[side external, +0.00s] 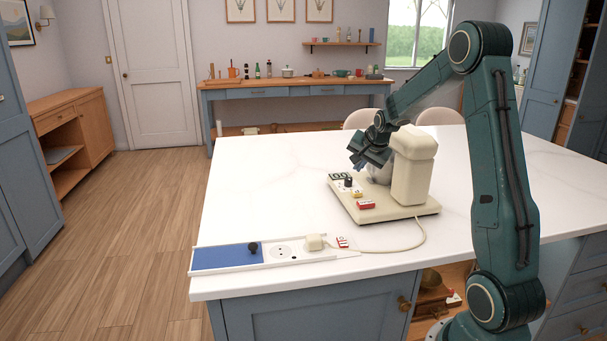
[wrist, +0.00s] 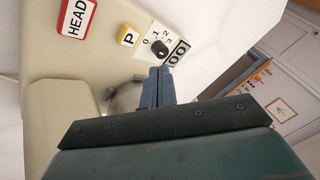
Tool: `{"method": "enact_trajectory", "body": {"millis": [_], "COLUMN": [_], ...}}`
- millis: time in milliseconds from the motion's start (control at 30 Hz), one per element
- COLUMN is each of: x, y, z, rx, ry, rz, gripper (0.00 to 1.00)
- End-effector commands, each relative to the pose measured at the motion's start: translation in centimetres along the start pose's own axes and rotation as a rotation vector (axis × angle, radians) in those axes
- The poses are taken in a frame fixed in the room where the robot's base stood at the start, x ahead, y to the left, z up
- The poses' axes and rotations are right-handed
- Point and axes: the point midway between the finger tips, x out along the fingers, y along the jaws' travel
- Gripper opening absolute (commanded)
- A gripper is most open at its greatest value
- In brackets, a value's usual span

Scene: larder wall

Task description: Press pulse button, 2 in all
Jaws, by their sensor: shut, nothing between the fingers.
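A cream stand mixer (side external: 412,165) stands on a flat cream base (side external: 385,211) on the white counter. On the base, the yellow button marked P (wrist: 128,36) sits between a red HEAD button (wrist: 76,17) and a black dial (wrist: 159,48) with numbers; the yellow button (side external: 357,194) also shows small in the side view. A dark display (wrist: 178,54) beside the dial seems to read zeros. My gripper (wrist: 161,70) is shut and empty. Its fingertips point toward the dial and display, apart from the yellow button. In the side view my gripper (side external: 360,164) hangs above the base's far end.
A round grey bowl (side external: 380,174) sits under the mixer head, close to my gripper. A cord runs from the base to a plug (side external: 314,242) at a white strip with a socket, a red switch (side external: 342,242) and a blue panel (side external: 225,257). The counter left of the mixer is clear.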

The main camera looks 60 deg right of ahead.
Motion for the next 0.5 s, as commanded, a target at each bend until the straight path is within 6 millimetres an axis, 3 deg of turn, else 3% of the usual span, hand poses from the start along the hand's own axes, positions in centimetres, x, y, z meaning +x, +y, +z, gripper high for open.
{"method": "enact_trajectory", "body": {"millis": [267,500], "x": [-0.1,-2.1], "y": [-0.1,-1.2], "z": [-0.1,-1.2], "rx": [0.0,0.0], "ry": [0.0,0.003], "rz": [0.0,-0.003], "gripper": [0.0,0.0]}}
